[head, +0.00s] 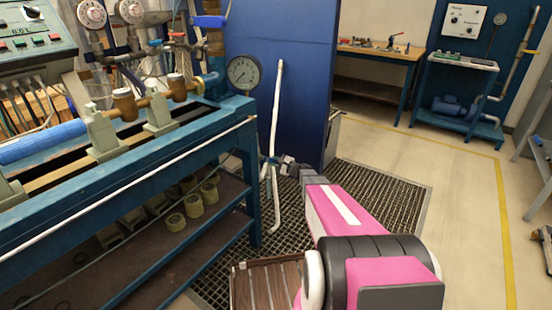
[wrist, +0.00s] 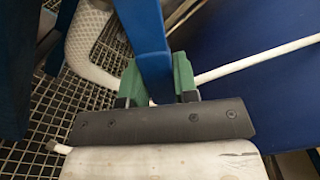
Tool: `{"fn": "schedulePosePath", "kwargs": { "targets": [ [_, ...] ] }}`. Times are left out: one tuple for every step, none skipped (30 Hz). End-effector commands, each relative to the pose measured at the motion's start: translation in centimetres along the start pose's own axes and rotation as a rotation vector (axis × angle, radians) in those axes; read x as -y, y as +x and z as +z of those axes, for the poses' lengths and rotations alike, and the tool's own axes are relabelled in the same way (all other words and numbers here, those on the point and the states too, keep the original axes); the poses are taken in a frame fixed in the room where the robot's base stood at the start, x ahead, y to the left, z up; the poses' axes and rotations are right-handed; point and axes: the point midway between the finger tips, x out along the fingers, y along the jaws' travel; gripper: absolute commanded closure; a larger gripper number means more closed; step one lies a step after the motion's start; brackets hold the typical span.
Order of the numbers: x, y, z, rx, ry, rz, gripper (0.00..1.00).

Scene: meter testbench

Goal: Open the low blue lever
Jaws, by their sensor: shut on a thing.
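In the wrist view the blue lever (wrist: 143,30) runs from the top edge down between the two green-padded fingers of my gripper (wrist: 157,78). The fingers are shut on it, one on each side. In the head view my gripper (head: 284,164) is at the end of my pink arm, low by the right end of the blue bench, at a thin white pipe (head: 277,105). There the lever is small and mostly hidden by the gripper, so its angle is hard to tell. The white pipe also shows behind the fingers in the wrist view (wrist: 255,60).
The blue bench (head: 256,190) with a lower shelf stands left of my gripper. A blue panel (head: 300,90) rises behind it. Metal grating (head: 385,190) covers the floor below. A pale hose (wrist: 85,50) lies left of the lever. Open floor (head: 465,220) is to the right.

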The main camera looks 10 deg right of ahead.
Motion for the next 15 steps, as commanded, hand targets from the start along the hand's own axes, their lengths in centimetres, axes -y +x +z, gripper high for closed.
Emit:
{"fn": "schedulePosePath", "kwargs": {
  "targets": [
    [-0.6,-0.1,0.0,-0.002,0.043,0.002,1.00],
    [-0.8,-0.1,0.0,-0.002,0.072,0.002,1.00],
    [-1.1,-0.1,0.0,-0.002,0.109,0.002,1.00],
    [-1.4,-0.1,0.1,-0.002,0.138,0.002,1.00],
    [-1.6,-0.1,0.1,-0.002,0.167,0.002,1.00],
    [-2.0,-0.1,0.2,-0.002,0.205,0.002,1.00],
    [-2.2,-0.1,0.2,-0.002,0.233,0.001,1.00],
    [-2.5,-0.1,0.3,-0.001,0.262,0.001,1.00],
    [-2.8,-0.1,0.4,-0.001,0.300,0.001,1.00],
    [-3.1,-0.1,0.5,-0.001,0.328,0.001,1.00],
    [-3.4,-0.1,0.6,-0.001,0.357,0.002,1.00],
    [-3.7,-0.1,0.7,-0.001,0.394,0.002,1.00],
    [-3.9,-0.1,0.8,-0.001,0.423,0.002,1.00],
    [-4.1,-0.1,1.0,-0.001,0.452,0.002,1.00],
    [-4.4,-0.1,1.1,-0.001,0.489,0.002,1.00]
  ]
}}
